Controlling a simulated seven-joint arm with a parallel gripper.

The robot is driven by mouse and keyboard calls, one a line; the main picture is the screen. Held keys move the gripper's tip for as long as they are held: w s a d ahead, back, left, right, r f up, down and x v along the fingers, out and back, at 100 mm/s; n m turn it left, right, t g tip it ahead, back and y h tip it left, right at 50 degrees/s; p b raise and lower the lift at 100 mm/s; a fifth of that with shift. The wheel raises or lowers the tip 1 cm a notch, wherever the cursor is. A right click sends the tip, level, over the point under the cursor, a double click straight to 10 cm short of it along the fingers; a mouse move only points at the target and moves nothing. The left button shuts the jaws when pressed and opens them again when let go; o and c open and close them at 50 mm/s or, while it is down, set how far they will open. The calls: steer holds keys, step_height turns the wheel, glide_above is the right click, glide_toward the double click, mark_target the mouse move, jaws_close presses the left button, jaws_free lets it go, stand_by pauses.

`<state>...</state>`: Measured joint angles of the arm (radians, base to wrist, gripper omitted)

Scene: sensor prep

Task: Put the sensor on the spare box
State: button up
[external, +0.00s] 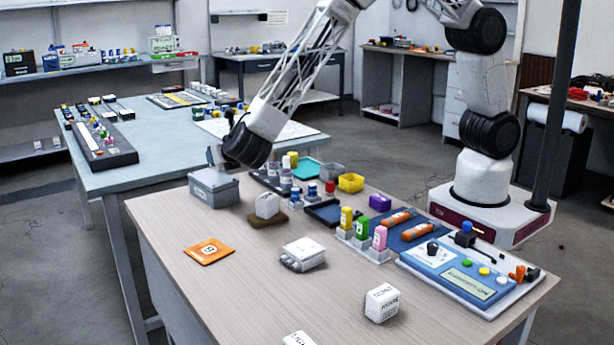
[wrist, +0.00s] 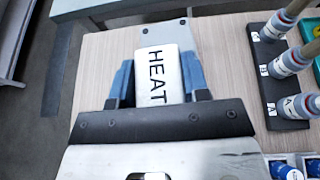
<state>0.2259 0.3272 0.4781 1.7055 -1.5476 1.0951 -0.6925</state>
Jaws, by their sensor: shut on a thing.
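The sensor, a white block lettered HEAT (wrist: 157,75), is between the fingers of my gripper (wrist: 160,85) in the wrist view. My gripper is shut on it. A grey box with a screwed flat lid (external: 214,190) stands at the left back of the wooden table; it seems to be the spare box, but I read no label on it. Its lid also shows under the sensor in the wrist view (wrist: 207,38). In the external view my gripper (external: 216,156) is low over this box. I cannot tell whether the sensor touches the lid.
A white block on a brown stand (external: 267,207) is right of the box. Bottles in a dark rack (wrist: 288,120) stand close by. An orange card (external: 208,250), a wrapped white block (external: 303,254) and a lettered white block (external: 382,303) lie nearer the front. Bare wood separates them.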

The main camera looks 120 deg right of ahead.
steer(key=s, duration=1.4)
steer(key=shift+s+a+r+m+g, duration=0.25)
steer(key=shift+r+m+g, duration=0.05)
steer(key=shift+g, duration=0.1)
glide_above(213, 177)
steer(key=shift+d+f, duration=0.25)
steer(key=shift+f, duration=0.5)
steer(key=shift+f, duration=1.75)
steer(key=shift+f, duration=0.15)
steer(key=o, duration=0.9)
steer(key=shift+o, duration=0.2)
